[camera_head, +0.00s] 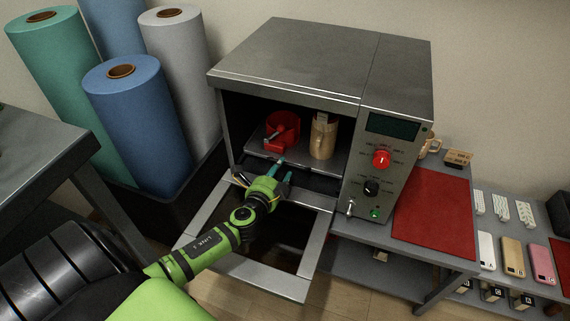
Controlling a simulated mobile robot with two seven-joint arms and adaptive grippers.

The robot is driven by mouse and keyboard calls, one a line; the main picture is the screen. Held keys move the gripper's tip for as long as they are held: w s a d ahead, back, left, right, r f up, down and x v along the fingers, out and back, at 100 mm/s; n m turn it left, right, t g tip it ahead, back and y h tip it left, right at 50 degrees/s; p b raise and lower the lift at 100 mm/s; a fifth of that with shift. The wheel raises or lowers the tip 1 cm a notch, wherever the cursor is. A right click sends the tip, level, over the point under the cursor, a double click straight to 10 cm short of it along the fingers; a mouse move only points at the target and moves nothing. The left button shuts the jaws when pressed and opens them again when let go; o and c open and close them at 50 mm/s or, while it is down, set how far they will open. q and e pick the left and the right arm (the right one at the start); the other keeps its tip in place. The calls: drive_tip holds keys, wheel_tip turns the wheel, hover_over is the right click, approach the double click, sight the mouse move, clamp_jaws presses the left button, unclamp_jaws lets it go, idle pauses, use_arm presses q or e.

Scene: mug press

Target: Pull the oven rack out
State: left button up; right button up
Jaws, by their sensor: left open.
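The metal oven (290,55) stands with its front open. Its door (292,283) is folded down toward me. Inside, the rack (263,153) bears a red mug press (281,130) at the left and a tan mug (323,138) beside it. My left gripper (280,170) reaches in over the open door with its teal fingers at the front edge of the rack. The fingers are open; I cannot tell whether they touch the rack. The gripper hides part of the rack's front. My right gripper is not in view.
The oven's control panel (383,160) has a red and a black knob. Right of it lie a red mat (434,213), a tan mug (430,145) and several phones (513,256) on a table. Rolls (136,112) stand at the left. Floor shows below the door.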

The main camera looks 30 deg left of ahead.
sight(284, 163)
use_arm(q)
drive_tip(key=x, duration=0.2)
drive_tip(key=shift+w+f, duration=0.2)
drive_tip(key=shift+w, duration=0.15)
drive_tip(key=shift+w+a+f, duration=0.1)
drive_tip(key=shift+w+a, duration=0.1)
drive_tip(key=shift+w, duration=0.45)
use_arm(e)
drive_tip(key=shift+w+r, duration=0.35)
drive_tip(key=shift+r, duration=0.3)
use_arm(q)
clamp_jaws()
drive_tip(key=shift+s, duration=0.15)
